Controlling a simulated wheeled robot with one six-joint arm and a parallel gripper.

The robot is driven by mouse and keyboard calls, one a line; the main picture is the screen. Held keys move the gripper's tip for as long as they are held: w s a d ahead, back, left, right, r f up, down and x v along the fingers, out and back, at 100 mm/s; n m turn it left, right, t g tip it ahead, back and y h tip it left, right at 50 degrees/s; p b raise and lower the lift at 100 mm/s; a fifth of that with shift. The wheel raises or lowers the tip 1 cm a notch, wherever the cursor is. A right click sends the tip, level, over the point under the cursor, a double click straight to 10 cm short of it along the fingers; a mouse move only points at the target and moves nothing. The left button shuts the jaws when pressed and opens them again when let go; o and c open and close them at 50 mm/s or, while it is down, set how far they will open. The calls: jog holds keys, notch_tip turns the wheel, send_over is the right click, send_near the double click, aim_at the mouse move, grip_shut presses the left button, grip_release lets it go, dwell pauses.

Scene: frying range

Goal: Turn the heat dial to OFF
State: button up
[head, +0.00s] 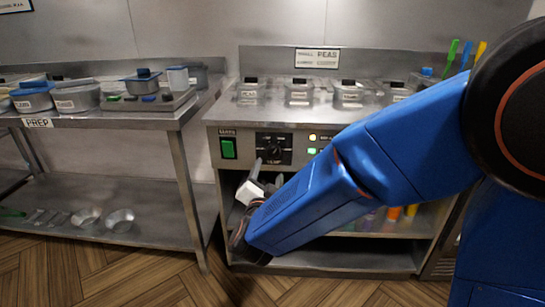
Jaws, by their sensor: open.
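The heat dial (273,150) is a dark knob on a black panel in the front of the steel range. The markings around it are too small to read, so I cannot tell its setting. My gripper (266,174) is open and sits just below the dial, with its fingers pointing up toward it. One finger tip comes close to the lower left of the dial. I cannot tell whether it touches. Nothing shows between the fingers. My blue arm hides the right part of the control panel.
A green switch (228,148) is left of the dial, and lit indicators (312,144) are to its right. Lidded containers (299,92) stand in the range top. A steel prep table (150,118) with pans and tubs is on the left. Open shelving lies below the panel.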

aim_at(273, 153)
jog(key=w, duration=1)
jog(key=shift+w+d, duration=0.4)
jog(key=c, duration=1)
